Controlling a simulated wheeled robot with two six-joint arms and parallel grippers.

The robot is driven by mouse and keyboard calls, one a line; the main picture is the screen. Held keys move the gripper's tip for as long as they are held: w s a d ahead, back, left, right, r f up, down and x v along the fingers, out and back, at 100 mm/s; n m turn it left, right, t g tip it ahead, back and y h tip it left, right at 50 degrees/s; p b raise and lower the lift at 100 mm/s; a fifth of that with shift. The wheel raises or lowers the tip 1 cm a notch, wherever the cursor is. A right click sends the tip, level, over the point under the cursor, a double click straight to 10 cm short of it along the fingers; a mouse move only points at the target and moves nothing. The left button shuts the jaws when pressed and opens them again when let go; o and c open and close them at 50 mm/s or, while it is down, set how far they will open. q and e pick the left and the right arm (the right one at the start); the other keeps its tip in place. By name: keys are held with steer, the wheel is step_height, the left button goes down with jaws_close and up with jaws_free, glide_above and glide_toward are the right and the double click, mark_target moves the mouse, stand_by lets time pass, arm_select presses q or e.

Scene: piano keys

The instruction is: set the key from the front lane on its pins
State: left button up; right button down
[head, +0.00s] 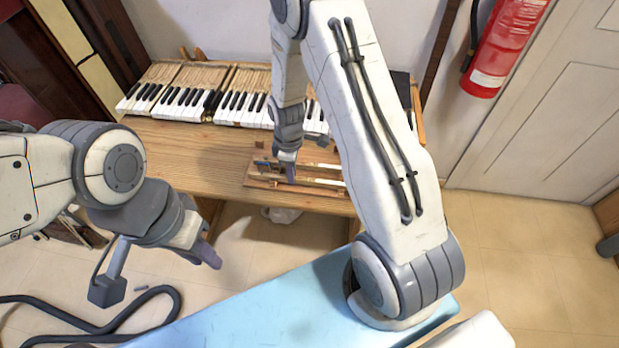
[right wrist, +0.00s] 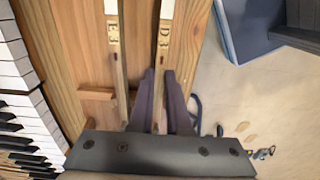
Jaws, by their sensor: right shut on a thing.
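My right gripper (head: 288,172) is down at the wooden tray (head: 256,181) on the table. In the right wrist view, its two dark fingers (right wrist: 164,95) are shut around the wooden shank of the front-lane key (right wrist: 163,40), which has a white end and a letter mark. A second marked key (right wrist: 112,40) lies parallel to it, to its left in that view and apart from the fingers. The pins, and whether the held key touches the tray, cannot be made out. My left gripper (head: 212,254) hangs over the floor, away from the table; its finger gap is unclear.
A row of piano keys (head: 190,97) lies along the back of the wooden table (head: 175,143), behind the tray. The table is bare left of the tray. A red fire extinguisher (head: 505,45) hangs on the wall at right. A black cable (head: 150,300) lies at the lower left.

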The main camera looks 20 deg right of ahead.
steer(key=shift+r, duration=0.15)
step_height(320, 180, up, 8)
steer(key=p, duration=0.7)
steer(key=shift+r, duration=0.15)
stand_by(0.6)
